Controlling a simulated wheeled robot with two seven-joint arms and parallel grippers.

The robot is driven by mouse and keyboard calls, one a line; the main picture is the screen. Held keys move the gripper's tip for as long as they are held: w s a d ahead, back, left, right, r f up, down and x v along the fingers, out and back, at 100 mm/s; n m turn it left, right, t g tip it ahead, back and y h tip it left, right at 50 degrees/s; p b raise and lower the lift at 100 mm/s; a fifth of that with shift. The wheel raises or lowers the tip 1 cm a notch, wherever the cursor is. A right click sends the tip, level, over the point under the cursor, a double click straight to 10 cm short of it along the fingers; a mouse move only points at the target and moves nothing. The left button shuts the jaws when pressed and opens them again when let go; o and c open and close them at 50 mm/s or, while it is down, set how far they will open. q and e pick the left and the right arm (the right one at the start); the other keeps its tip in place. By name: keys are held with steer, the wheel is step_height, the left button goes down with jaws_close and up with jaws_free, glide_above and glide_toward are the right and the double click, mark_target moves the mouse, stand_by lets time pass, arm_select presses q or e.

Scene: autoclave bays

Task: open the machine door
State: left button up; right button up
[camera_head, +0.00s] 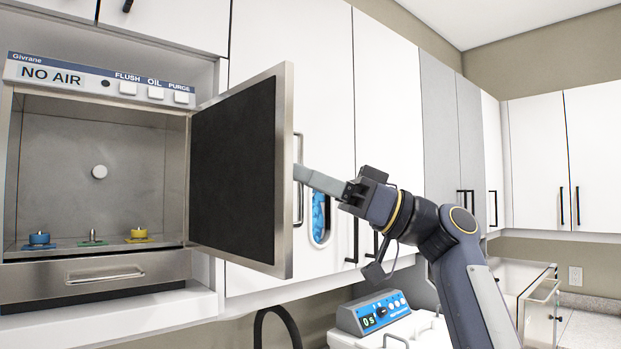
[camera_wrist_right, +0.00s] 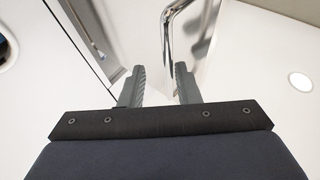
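The machine (camera_head: 100,150) at the left is labelled "NO AIR". Its door (camera_head: 240,170) stands swung well open, hinged on the machine's right side, with its dark inner panel showing. The metal door handle (camera_head: 299,150) shows past the door's free edge; in the right wrist view a shiny metal bar (camera_wrist_right: 168,38) curves just beyond the fingertips. My right gripper (camera_head: 299,173) reaches in from the right behind the door edge, close to the handle. Contact with the door cannot be told. My left gripper is out of view.
Inside the chamber stand a blue fitting (camera_head: 39,239), a metal nozzle (camera_head: 92,237) and a yellow fitting (camera_head: 138,233). A closed drawer (camera_head: 95,277) is below. White cabinets (camera_head: 390,110) line the wall behind the door. A blue-panelled device (camera_head: 375,313) sits low on the right.

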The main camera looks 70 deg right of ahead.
steer(key=v, duration=0.8)
steer(key=shift+b, duration=0.35)
